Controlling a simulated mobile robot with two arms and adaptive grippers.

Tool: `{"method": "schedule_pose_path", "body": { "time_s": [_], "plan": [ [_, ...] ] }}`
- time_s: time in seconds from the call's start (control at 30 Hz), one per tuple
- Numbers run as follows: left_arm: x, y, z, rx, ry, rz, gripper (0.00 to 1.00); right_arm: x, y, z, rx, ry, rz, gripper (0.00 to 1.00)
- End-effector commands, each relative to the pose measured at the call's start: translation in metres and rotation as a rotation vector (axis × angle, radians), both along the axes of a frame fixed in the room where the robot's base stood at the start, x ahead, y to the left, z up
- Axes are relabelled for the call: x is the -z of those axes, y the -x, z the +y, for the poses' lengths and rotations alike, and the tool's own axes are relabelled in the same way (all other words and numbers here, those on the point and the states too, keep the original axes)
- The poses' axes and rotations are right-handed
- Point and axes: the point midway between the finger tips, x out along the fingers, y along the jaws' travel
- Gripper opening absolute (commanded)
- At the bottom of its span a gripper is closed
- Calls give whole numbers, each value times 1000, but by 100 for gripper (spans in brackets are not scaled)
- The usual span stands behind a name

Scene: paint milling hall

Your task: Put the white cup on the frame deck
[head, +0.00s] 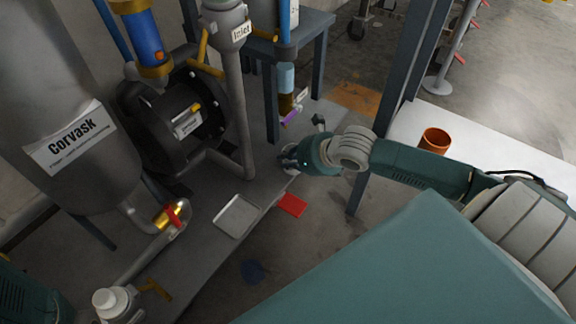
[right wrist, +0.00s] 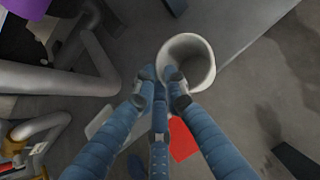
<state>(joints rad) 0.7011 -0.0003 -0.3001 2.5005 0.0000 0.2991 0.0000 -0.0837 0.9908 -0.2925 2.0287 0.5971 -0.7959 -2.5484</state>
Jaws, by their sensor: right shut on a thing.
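The white cup (right wrist: 205,68) shows in the right wrist view with its open mouth toward the camera. My right gripper (right wrist: 162,78) is shut on its near-left rim. In the head view my right gripper (head: 288,157) is at the right edge of the grey frame deck (head: 200,205), and the cup is mostly hidden by it. The deck also shows in the right wrist view (right wrist: 135,35), below the cup. I cannot tell whether the cup touches the deck. My left gripper is not clearly in view.
A pale tray (head: 237,216) lies on the deck, with a red flat piece (head: 292,205) by the deck edge. A black pump (head: 175,125), pipes and the Corvask tank (head: 75,150) stand behind. An orange cup (head: 435,140) stands on a white table at right.

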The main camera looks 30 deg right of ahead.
Motion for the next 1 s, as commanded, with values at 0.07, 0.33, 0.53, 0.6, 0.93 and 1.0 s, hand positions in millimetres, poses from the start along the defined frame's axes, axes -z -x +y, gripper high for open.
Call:
{"method": "schedule_pose_path", "body": {
  "time_s": [0.07, 0.33, 0.53, 0.6, 0.93, 1.0],
  "plan": [
    [3, 0, 0, 0, 0, 0, 28, 1, -1, 0, -2, 0, -3, 0],
    [1, 0, 0, 0, 0, -1, 28, 1, 0, 0, -1, 1, 0, 0],
    [1, 0, 0, 0, -1, -1, 28, 2, 0, 0, -1, 1, 0, 30],
    [1, 0, 0, 0, -1, -1, 28, 2, 0, 0, -1, 1, 0, 30],
    [-17, 0, 0, 0, -1, 0, 28, -18, 13, -5, -2, 5, 2, 30],
    [-29, 0, 0, 0, -1, 0, 28, -30, 24, -6, -5, 6, 5, 30]
  ]
}}
